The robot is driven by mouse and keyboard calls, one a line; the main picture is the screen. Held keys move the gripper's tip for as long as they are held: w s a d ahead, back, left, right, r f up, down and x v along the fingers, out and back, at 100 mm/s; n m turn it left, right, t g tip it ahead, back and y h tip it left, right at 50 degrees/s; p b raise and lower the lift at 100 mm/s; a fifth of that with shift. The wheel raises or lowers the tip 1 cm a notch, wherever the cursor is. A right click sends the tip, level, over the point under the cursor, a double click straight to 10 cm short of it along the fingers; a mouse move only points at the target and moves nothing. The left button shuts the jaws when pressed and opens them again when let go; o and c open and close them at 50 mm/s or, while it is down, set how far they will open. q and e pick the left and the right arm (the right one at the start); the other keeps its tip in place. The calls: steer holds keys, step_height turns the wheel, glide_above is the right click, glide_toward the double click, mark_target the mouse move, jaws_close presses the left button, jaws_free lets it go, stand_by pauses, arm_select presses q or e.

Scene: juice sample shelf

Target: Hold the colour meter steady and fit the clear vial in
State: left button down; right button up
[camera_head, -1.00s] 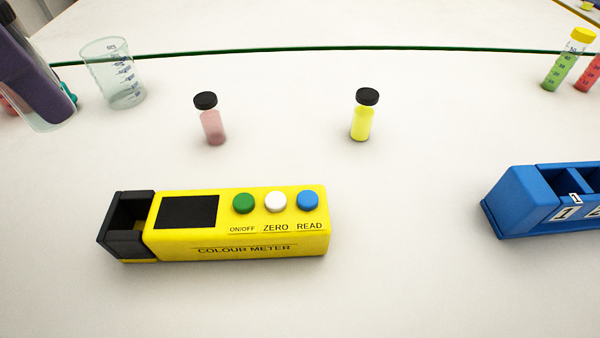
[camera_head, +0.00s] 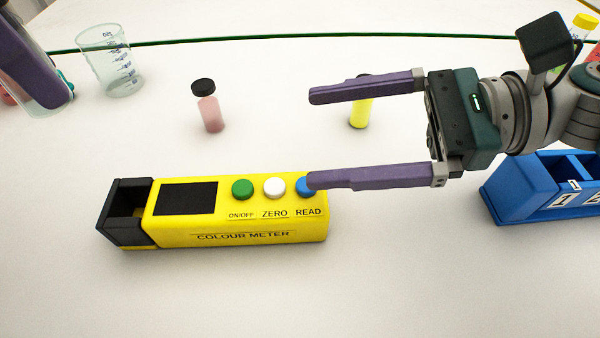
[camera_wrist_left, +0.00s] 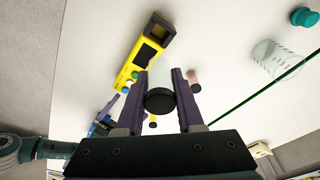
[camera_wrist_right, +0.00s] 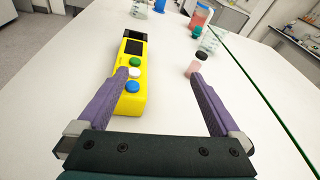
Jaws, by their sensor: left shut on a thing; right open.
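The yellow colour meter (camera_head: 175,230) lies on the white bench, with its dark open well (camera_head: 125,205) at the left end. My left gripper (camera_wrist_left: 160,78) is shut on the clear vial (camera_wrist_left: 160,72), whose black cap faces the wrist camera. My right gripper (camera_head: 311,138) is open and empty. Its nearer finger overlaps the READ button's edge in the head view; contact cannot be told.
A pink vial (camera_head: 210,114) and a yellow vial (camera_head: 360,116), partly hidden by my right finger, stand behind the meter. An empty beaker (camera_head: 108,62) is at the back left. A blue numbered rack (camera_head: 515,190) lies right. The bench in front is clear.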

mark_target(290, 208)
steer(key=s, duration=0.1)
steer(key=f+n+g, duration=0.1)
steer(key=s+g, duration=0.1)
steer(key=shift+s+d+f+n+h, duration=0.3)
steer(key=shift+f, duration=0.05)
steer(key=shift+s+d+f+m+h, duration=0.2)
steer(key=shift+d+f+m, duration=0.2)
steer(key=shift+f, duration=0.2)
steer(key=shift+s+d+f+m+h, duration=0.1)
steer(key=shift+d+f+m+h, duration=0.15)
steer(key=shift+f+m, duration=0.3)
steer(key=shift+a+f, duration=0.1)
steer(key=shift+f, duration=0.2)
steer(key=x, duration=0.7)
jaws_close()
arm_select(q)
steer(key=shift+n, duration=0.5)
steer(key=shift+f, duration=5.3)
